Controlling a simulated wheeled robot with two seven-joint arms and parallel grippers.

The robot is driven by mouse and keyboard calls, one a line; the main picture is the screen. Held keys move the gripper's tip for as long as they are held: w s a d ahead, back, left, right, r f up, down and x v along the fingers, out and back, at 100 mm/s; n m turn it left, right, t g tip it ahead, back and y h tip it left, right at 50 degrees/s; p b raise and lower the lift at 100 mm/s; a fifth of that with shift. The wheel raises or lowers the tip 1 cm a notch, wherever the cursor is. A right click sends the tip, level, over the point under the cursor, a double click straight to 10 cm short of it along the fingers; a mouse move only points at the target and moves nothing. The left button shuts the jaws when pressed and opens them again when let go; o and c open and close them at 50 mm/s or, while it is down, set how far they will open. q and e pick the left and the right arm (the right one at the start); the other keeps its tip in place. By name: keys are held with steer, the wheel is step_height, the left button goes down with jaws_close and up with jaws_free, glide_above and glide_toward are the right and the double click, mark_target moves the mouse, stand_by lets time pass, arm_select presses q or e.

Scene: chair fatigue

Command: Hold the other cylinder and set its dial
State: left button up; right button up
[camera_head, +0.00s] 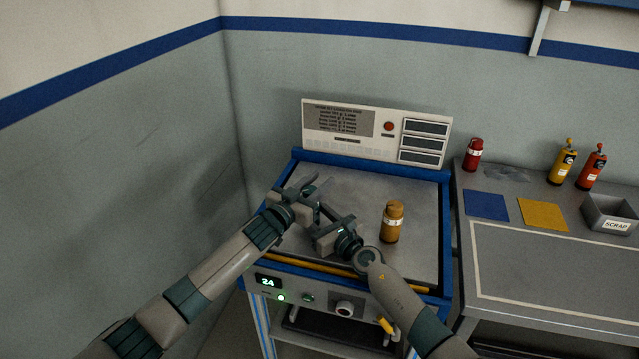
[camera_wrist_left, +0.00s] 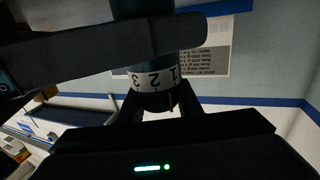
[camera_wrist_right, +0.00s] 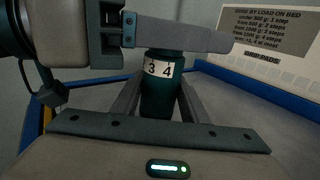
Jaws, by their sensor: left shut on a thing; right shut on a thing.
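A dark green cylinder with a white number ring is held between my two grippers. In the right wrist view the cylinder (camera_wrist_right: 160,100) shows 3 and 4 on its ring; in the left wrist view the cylinder (camera_wrist_left: 150,78) appears upside down with 1, 2 and 3. My left gripper (camera_head: 308,190) and my right gripper (camera_head: 322,218) are both shut on it, close together above the left part of the metal bed (camera_head: 350,190). In the head view the grippers mostly hide it. An orange cylinder (camera_head: 392,223) stands upright on the bed, right of my right gripper.
The front display (camera_head: 268,282) reads 24. The right bench holds a red cylinder (camera_head: 473,155), yellow and orange-red bottles, blue and yellow mats and a SCRAP bin (camera_head: 608,214).

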steer(key=shift+s+a+f, duration=0.1)
arm_select(q)
steer(key=n+t+y, duration=0.1)
steer(key=y, duration=0.1)
steer(key=n+t+y, duration=0.1)
steer(key=n+y, duration=0.1)
steer(key=a+n+t+y, duration=0.1)
steer(key=y, duration=0.1)
steer(key=shift+w+a+r+n, duration=0.1)
steer(key=shift+w+r+n, duration=0.2)
steer(key=shift+w+r, duration=0.05)
arm_select(e)
steer(key=shift+f, duration=0.1)
arm_select(q)
steer(key=shift+a+f+y, duration=0.1)
steer(key=shift+y, duration=0.3)
steer(key=o, duration=1.1)
steer(key=shift+c, duration=0.2)
steer(key=shift+f, duration=0.15)
